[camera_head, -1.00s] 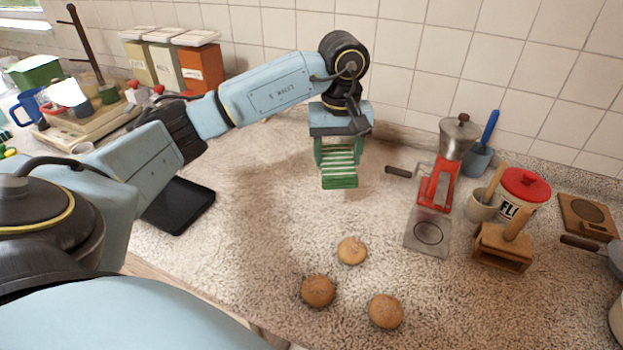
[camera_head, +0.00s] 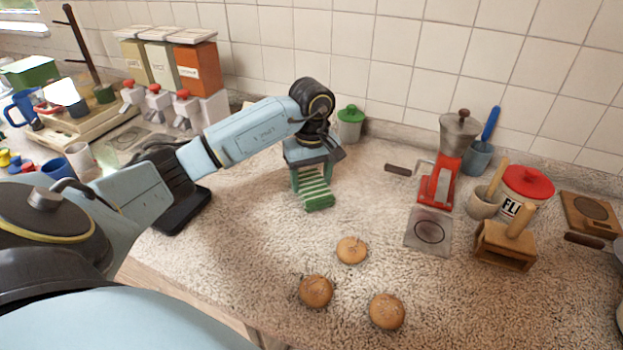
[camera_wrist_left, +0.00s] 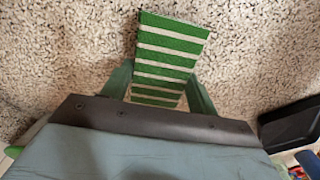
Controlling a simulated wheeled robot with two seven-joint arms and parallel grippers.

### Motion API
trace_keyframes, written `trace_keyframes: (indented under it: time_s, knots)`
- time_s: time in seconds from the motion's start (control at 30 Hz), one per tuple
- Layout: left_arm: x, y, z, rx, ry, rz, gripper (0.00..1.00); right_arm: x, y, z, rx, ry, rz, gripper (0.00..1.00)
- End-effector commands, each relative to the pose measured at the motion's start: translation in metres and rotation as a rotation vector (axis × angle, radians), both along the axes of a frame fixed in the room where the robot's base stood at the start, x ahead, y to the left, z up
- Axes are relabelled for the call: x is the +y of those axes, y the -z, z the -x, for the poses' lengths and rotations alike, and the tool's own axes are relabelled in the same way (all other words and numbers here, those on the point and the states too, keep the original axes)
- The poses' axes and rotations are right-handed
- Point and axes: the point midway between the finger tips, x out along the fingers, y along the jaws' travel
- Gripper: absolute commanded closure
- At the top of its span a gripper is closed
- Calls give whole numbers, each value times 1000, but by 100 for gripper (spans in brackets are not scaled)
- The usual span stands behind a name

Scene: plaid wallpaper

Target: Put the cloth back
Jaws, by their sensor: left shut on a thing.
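The cloth (camera_head: 318,195) has green and white stripes. My left gripper (camera_head: 311,180) is shut on it above the counter, left of the middle of the head view. In the left wrist view the cloth (camera_wrist_left: 170,50) sticks out from between the green fingers of my left gripper (camera_wrist_left: 160,95). Its far end lies over the speckled counter; I cannot tell whether it touches the surface. My right gripper is not in view.
Several buns (camera_head: 351,250) lie at the front middle of the counter (camera_head: 250,260). A red grinder (camera_head: 440,180) and a flour tin (camera_head: 525,190) stand at right. A black tray (camera_head: 185,210) lies under my left arm. A green-lidded jar (camera_head: 350,124) stands behind the gripper.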

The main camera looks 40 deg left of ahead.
Motion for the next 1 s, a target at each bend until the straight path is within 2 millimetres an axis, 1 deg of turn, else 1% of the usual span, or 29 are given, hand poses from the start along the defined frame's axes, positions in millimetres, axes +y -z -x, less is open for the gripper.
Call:
trace_keyframes:
  time_s: [0.23, 0.37, 0.4, 0.53, 0.87, 0.93, 1.0]
  knots:
    - [0, 1, -1, -3, 0, 0, 62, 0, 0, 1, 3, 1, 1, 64]
    - [0, 5, -1, -4, 0, 0, 62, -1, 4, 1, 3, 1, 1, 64]
    - [0, 5, -1, -3, 1, 0, 37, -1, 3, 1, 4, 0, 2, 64]
    - [0, 4, -1, -3, 1, 0, 20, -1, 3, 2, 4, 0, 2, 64]
    - [0, 2, -1, -2, 1, 1, 19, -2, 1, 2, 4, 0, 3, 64]
    - [0, -3, -1, -4, 1, 1, 19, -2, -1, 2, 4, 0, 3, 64]
    - [0, -13, -1, -6, 2, 0, 19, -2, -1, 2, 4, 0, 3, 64]
